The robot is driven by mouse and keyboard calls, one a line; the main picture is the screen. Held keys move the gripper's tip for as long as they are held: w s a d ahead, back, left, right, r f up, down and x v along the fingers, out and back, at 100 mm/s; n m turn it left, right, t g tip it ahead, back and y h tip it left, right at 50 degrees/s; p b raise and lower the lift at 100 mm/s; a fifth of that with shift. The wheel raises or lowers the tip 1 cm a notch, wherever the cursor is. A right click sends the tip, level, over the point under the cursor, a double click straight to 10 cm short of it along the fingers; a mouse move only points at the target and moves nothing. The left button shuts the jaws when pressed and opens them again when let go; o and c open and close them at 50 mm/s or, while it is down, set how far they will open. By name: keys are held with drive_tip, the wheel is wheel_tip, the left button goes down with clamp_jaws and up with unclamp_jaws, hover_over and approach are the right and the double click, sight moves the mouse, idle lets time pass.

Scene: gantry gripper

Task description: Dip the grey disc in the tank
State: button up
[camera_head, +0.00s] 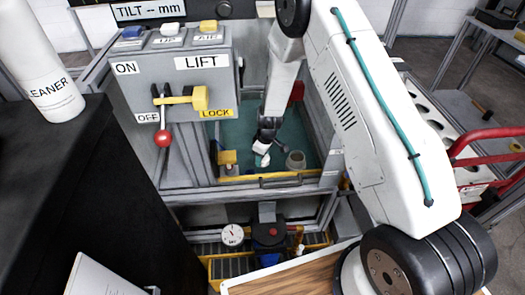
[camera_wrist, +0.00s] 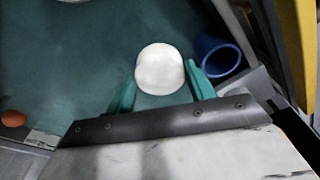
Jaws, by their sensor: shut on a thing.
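The pale grey, almost white disc (camera_wrist: 160,68) is between the two teal fingers of my gripper (camera_wrist: 160,88) in the wrist view. The fingers are shut on it, one on each side. In the head view my gripper (camera_head: 263,150) hangs down inside a teal-floored bay behind the lift panel; the disc is too small there to tell from the gripper. A small grey round open container (camera_head: 296,160) stands on the bay floor to the right of my gripper. I cannot tell whether this container or the bay is the tank.
A blue cup (camera_wrist: 218,55) is close to the right finger in the wrist view. An orange round thing (camera_wrist: 13,118) lies at the left. The lift panel (camera_head: 175,75) with its red-knobbed lever (camera_head: 162,138) stands left of the arm.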

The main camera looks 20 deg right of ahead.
wheel_tip(320, 180, down, 8)
drive_tip(key=shift+r, duration=0.15)
idle(0.5)
idle(2.4)
wheel_tip(320, 180, up, 18)
drive_tip(key=shift+r, duration=0.2)
idle(1.2)
idle(1.0)
